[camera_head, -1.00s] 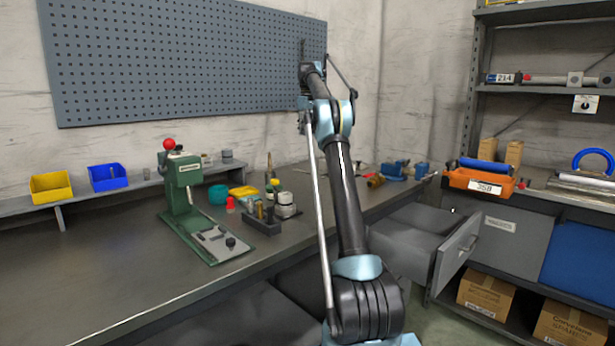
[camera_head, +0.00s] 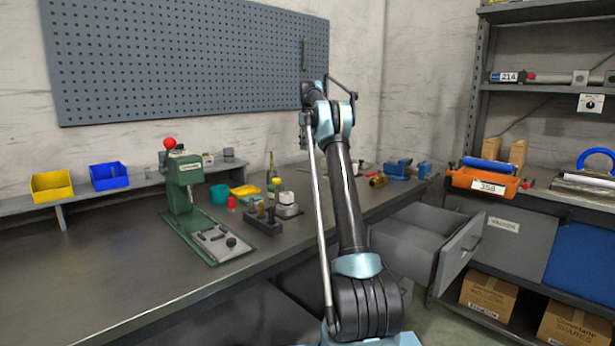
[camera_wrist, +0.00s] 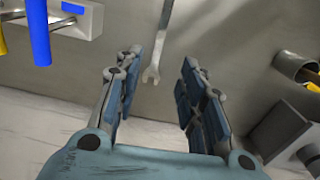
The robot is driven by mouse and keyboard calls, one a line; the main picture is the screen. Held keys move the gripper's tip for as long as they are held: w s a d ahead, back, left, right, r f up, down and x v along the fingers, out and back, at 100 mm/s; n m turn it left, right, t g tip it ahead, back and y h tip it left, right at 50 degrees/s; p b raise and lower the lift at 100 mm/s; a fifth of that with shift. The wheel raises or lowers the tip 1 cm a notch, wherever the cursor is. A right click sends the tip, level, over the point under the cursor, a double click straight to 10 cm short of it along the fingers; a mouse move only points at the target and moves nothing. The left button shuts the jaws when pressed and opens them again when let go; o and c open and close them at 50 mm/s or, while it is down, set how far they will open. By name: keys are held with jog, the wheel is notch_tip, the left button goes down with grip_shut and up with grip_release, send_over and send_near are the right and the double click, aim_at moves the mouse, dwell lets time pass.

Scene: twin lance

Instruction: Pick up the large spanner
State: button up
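A grey metal spanner (camera_wrist: 157,58) shows in the wrist view, with its open jaw pointing down the picture, toward the pale wall. Its far end runs out of the top of the picture. It appears to lie on the grey bench top. My gripper (camera_wrist: 161,60) is open and empty; the spanner shows in the gap between its fingers, beyond them. I see no contact, and the distance is hard to judge. In the head view the spanner is not seen, and my arm hides part of the bench.
In the wrist view, a pale holder with blue and yellow handles (camera_wrist: 40,35) is at upper left, and a cup (camera_wrist: 292,66) is at right. In the head view, a green press (camera_head: 187,195) stands on the bench and an open drawer (camera_head: 425,235) juts out at right.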

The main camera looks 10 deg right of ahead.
notch_tip(320, 180, down, 12)
jog(key=shift+d+r, duration=0.1)
dwell(0.6)
jog(key=shift+c, duration=0.3)
grip_shut()
